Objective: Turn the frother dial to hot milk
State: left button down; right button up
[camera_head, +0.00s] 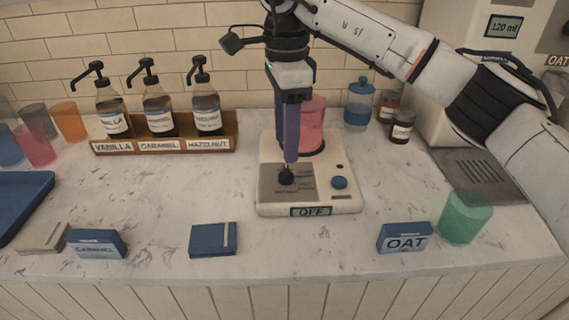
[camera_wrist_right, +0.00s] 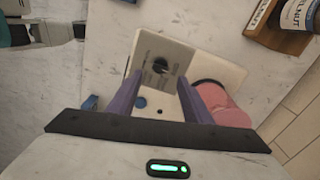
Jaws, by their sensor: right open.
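The frother (camera_head: 265,205) is a white base with a grey dial plate, a blue button (camera_head: 339,183) and a pink pitcher (camera_head: 314,125) at its back. Its front display (camera_head: 311,211) reads OFF. The black dial (camera_head: 286,176) sits on the plate and also shows in the right wrist view (camera_wrist_right: 160,64). My right gripper (camera_head: 291,158) points down just above the dial. In the right wrist view its purple fingers (camera_wrist_right: 158,82) are apart, with the dial ahead of the gap between them; contact cannot be told. The small plate labels are unreadable.
A wooden rack (camera_head: 165,147) of syrup bottles stands left of the frother. An OAT carton (camera_head: 404,238) and a green cup (camera_head: 465,216) are at the front right. A blue box (camera_head: 213,240) lies front left. A blue-lidded jar (camera_head: 359,105) stands behind right.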

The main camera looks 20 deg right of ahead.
aim_at(286, 169)
notch_tip(286, 169, down, 7)
jog(key=shift+f, duration=0.1)
dwell(0.3)
jog(key=c, duration=1.1)
